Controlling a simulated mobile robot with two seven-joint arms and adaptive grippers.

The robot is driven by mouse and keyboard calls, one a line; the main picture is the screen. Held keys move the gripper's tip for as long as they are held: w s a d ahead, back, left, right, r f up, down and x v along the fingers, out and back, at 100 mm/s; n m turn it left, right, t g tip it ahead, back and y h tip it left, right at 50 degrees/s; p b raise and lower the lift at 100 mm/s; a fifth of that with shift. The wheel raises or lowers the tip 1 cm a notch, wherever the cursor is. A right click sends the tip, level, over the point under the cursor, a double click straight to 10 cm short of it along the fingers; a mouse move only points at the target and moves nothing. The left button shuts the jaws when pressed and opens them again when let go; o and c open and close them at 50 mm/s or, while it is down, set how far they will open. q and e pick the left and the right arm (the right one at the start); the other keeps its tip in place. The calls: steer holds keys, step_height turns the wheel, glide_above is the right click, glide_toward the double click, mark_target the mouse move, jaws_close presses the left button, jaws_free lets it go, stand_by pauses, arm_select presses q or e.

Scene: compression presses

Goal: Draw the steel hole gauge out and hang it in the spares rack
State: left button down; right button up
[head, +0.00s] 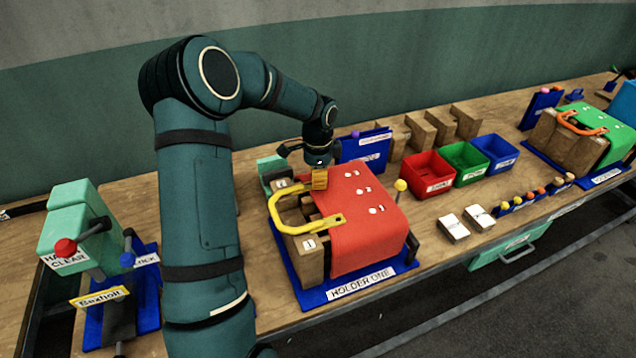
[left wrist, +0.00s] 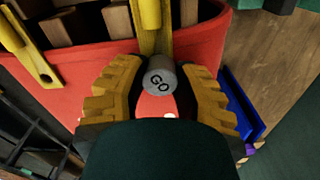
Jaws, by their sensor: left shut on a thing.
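The gauge cannot be made out there. A blue upright panel (head: 362,150) with an unreadable label stands just behind; I cannot tell which thing is the spares rack. My right gripper is not in view.
Red (head: 428,172), green (head: 464,162) and blue (head: 495,151) bins stand right of the holder. A yellow-knobbed lever (head: 401,186) rises at its right side. A green press (head: 78,222) stands at the left. Wooden blocks (head: 440,126) line the back.

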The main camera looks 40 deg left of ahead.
arm_select(q)
steer(key=shift+r+p, duration=1.05)
steer(key=shift+r, duration=0.5)
steer(key=shift+r+p, duration=1.45)
steer(key=shift+r, duration=0.45)
steer(key=shift+s+f, duration=0.1)
